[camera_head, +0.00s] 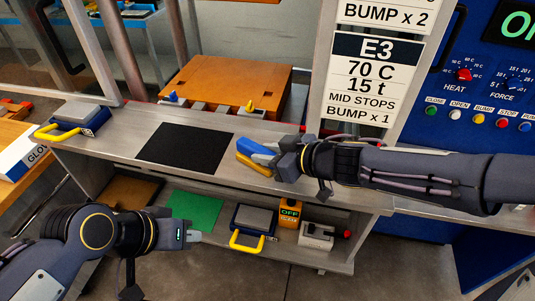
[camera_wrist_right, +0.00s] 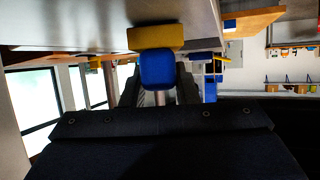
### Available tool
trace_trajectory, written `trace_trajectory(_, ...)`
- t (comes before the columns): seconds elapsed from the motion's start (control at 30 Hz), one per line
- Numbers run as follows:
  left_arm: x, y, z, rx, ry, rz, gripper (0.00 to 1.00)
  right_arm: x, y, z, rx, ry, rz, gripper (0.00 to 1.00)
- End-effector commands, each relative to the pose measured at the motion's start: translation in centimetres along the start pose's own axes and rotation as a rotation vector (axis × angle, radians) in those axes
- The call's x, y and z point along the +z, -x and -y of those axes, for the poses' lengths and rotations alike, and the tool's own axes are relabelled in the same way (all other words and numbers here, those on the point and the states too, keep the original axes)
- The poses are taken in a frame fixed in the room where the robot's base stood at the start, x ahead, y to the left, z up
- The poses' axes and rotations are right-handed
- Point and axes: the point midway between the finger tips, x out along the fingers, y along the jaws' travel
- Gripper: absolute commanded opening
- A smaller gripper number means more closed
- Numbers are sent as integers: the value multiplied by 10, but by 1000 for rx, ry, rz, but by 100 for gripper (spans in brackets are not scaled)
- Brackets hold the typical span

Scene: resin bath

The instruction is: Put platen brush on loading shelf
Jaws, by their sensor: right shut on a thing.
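My right gripper (camera_head: 285,158) is shut on the platen brush (camera_head: 256,149), which has a blue handle and a yellow bristle strip. The brush is over the steel upper shelf (camera_head: 255,127), right of its black mat (camera_head: 185,148); I cannot tell whether it touches the surface. In the right wrist view the brush's blue handle (camera_wrist_right: 157,70) is between the fingers, with the yellow strip beyond. A lower shelf (camera_head: 275,253) runs beneath, bearing a green mat (camera_head: 195,208). My left gripper (camera_head: 192,236) is in front of the lower shelf with nothing visible in it; its jaw opening is unclear.
A yellow-handled mold (camera_head: 80,118) stands at the upper shelf's left end. Another yellow-handled mold (camera_head: 253,220), an orange box marked OFF (camera_head: 290,212) and a pale device (camera_head: 317,235) occupy the lower shelf. A steel post with E3 sign (camera_head: 375,80) rises behind my right arm.

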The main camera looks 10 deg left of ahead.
Motion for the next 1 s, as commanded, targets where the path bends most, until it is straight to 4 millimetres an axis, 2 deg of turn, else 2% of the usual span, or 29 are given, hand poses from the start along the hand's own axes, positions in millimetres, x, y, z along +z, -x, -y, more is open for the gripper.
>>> trace_trajectory(0.1,1,-2,1,0,0,0,0,4,-2,0,0,-1,0,0)
trace_trajectory(0.13,1,-2,1,0,0,0,0,3,-1,0,0,0,1,31)
trace_trajectory(0.27,1,-2,1,0,0,0,0,3,-1,0,0,0,1,48)
trace_trajectory(0.57,0,0,0,0,0,0,0,1,-1,0,0,0,0,49)
trace_trajectory(0.67,-2,3,-2,0,0,0,0,-2,6,0,2,0,0,49)
trace_trajectory(0.77,-5,10,-4,0,0,0,0,-4,22,-1,4,0,0,49)
trace_trajectory(1.0,-14,28,-13,0,0,0,0,-5,76,-1,6,-1,-1,49)
